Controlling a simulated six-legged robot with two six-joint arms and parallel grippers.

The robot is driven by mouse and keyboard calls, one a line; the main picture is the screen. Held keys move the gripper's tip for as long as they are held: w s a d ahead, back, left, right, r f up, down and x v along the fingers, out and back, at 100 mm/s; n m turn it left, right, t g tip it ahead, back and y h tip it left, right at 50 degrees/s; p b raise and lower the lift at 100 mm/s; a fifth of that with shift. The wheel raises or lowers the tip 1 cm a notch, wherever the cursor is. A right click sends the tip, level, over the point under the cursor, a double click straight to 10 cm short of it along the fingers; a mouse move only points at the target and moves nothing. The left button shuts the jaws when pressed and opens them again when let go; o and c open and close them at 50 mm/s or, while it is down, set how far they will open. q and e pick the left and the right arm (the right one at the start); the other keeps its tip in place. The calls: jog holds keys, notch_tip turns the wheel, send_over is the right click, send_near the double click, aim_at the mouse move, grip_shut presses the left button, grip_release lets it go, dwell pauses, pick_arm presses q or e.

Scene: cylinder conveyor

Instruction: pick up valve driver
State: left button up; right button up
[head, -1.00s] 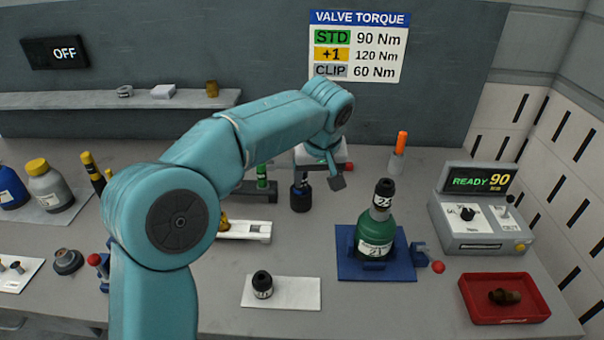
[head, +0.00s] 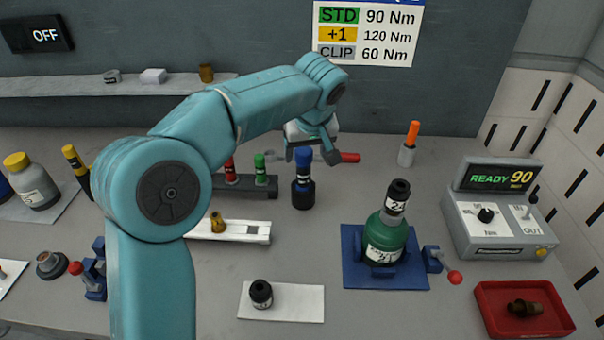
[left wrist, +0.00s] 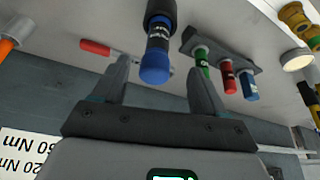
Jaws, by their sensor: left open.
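A black upright tool with a blue top and a label band (head: 303,187), which looks like the valve driver, stands on the bench behind the middle. My left gripper (head: 311,157) is open and empty, its fingers pointing down close to the blue top. In the left wrist view, the blue-topped tool (left wrist: 158,45) shows between the two spread fingers, with a gap on each side. I cannot tell how far it lies beyond the fingertips. My right gripper is not in view.
A rack (head: 245,186) with coloured pieces stands left of the tool. A red-handled tool (head: 349,157) lies behind it. A green bottle (head: 386,240) stands in a blue holder to the right. An orange-handled tool (head: 413,133) stands in a cup.

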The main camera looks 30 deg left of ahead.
aim_at(304, 169)
pick_arm(q)
jog(key=x, duration=0.3)
jog(key=shift+w+d+f, duration=0.3)
jog(key=shift+w+f, duration=0.05)
jog(key=shift+f, duration=0.05)
jog(key=shift+s+a+f, duration=0.15)
jog(key=p+x, duration=0.1)
jog(key=x, duration=0.4)
jog(key=shift+f, duration=0.1)
jog(key=shift+s+a, duration=0.1)
jog(key=c, duration=1)
grip_shut()
